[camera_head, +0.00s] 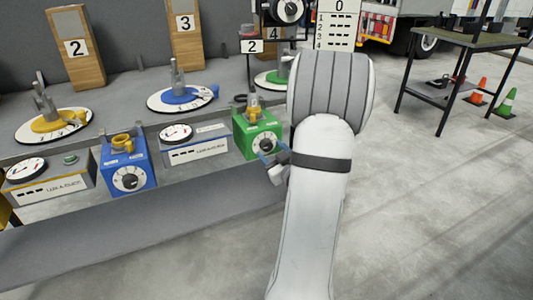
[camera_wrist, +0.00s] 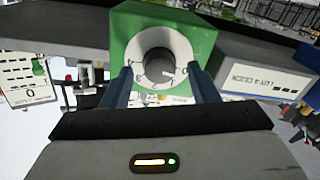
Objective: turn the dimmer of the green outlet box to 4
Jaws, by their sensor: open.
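The green outlet box (camera_head: 257,132) stands on the grey bench edge, just left of my arm in the head view. Its front dimmer (camera_head: 265,144) has a white scale around a dark knob. In the wrist view the green box (camera_wrist: 193,34) fills the top middle, with the dimmer's grey knob (camera_wrist: 158,62) at the centre of its white scale. My gripper (camera_wrist: 160,73) is open, one dark blue finger on each side of the dial. In the head view my gripper (camera_head: 273,162) is partly hidden by my arm; contact with the knob cannot be told.
A white meter box (camera_head: 196,150) stands left of the green box, then a blue outlet box (camera_head: 128,170) and another meter box (camera_head: 50,187). Round dials with levers (camera_head: 183,97) stand behind. Open floor (camera_head: 430,210) lies to the right, with a table (camera_head: 465,42) beyond.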

